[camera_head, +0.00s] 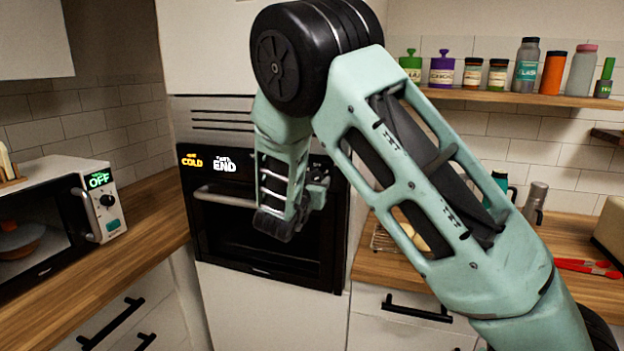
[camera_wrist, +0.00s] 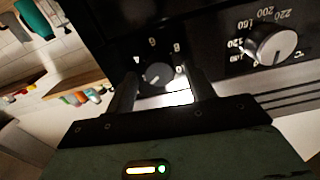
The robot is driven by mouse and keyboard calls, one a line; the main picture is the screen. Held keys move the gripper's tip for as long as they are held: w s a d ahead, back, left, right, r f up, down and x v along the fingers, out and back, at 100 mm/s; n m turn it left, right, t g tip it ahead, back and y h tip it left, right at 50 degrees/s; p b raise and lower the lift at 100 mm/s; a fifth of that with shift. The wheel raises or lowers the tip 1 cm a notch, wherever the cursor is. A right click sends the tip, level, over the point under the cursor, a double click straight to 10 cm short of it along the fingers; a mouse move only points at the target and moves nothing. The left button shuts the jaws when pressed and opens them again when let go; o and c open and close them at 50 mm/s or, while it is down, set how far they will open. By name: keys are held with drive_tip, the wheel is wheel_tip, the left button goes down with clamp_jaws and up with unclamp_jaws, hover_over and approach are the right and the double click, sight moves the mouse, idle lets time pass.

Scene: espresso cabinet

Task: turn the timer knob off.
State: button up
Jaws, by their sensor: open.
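The oven's (camera_head: 262,245) control panel is at the middle of the head view, where "COLD" and "END" labels glow. In the wrist view, the small dark knob (camera_wrist: 157,73), seemingly the timer knob, has a grey face and pale marks around it. My gripper (camera_wrist: 161,84) is open, with one finger to each side of this knob in the picture. I cannot tell whether either finger touches it. A bright white label patch lies just below the knob, between the fingers. In the head view, my gripper (camera_head: 318,187) is before the panel's right part and hides the knobs there.
A larger silver knob (camera_wrist: 277,46) with temperature numbers is right of my gripper in the wrist view. A microwave (camera_head: 60,215) showing "OFF" stands on the left counter. A shelf (camera_head: 520,97) of jars and bottles hangs at right. My arm covers much of the right side.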

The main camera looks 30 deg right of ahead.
drive_tip(key=shift+c, duration=0.3)
drive_tip(key=c, duration=0.9)
drive_tip(key=shift+r+n+p, duration=0.1)
drive_tip(key=shift+n+p, duration=0.3)
drive_tip(key=shift+r+n+p, duration=0.1)
drive_tip(key=shift+n+p, duration=0.85)
drive_tip(key=shift+n, duration=0.05)
drive_tip(key=n+p, duration=0.2)
drive_tip(key=n, duration=0.1)
drive_tip(key=shift+n+p, duration=0.3)
drive_tip(key=shift+p, duration=0.1)
drive_tip(key=n+p, duration=0.1)
drive_tip(key=n, duration=0.1)
drive_tip(key=n+p, duration=0.2)
drive_tip(key=n, duration=0.1)
drive_tip(key=shift+w+f+p, duration=0.1)
drive_tip(key=shift+f+p, duration=0.1)
drive_tip(key=shift+p, duration=0.1)
drive_tip(key=shift+n, duration=0.4)
